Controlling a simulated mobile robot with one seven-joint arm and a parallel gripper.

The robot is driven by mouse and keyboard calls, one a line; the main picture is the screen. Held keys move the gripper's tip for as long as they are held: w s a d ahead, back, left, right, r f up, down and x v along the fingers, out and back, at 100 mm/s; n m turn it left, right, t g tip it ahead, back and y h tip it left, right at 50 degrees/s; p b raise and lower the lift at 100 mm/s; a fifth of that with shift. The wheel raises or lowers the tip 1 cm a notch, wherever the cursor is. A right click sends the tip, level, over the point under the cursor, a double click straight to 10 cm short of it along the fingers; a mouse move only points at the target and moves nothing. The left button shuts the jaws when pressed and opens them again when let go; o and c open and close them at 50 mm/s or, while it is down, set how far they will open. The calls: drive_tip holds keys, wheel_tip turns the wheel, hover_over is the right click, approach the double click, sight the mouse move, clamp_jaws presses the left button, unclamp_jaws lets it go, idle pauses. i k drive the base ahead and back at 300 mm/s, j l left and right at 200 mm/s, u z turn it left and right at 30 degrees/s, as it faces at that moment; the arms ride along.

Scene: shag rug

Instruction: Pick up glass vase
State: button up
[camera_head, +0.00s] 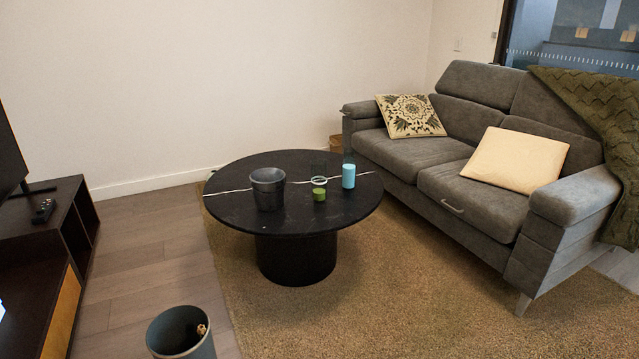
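A round black table (231,214) stands on the rug in the middle of the head view. A faint, see-through upright thing (318,166) stands on it right of centre and looks like the glass vase; its edges are hard to make out against the dark top. A pale ring (319,180) shows at its lower part; I cannot tell whether it belongs to it. A light blue cylinder (348,176) stands close on its right, and a short green cylinder (319,194) in front. A dark grey bucket-like container (267,190) stands to the left. My gripper is not in view.
A grey sofa (470,185) with two cushions stands close to the table's right. A dark bin (181,334) stands at the bottom, left of centre. A low dark cabinet (30,215) with a remote (43,210) is at the left. The rug (400,300) in front of the table is clear.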

sight(318, 166)
drive_tip(key=i+j, duration=0.2)
drive_tip(key=i, duration=0.4)
drive_tip(key=i+j+u, duration=0.1)
drive_tip(key=i+j, duration=0.15)
drive_tip(key=i, duration=0.35)
drive_tip(key=i+j+u, duration=0.1)
drive_tip(key=i, duration=0.5)
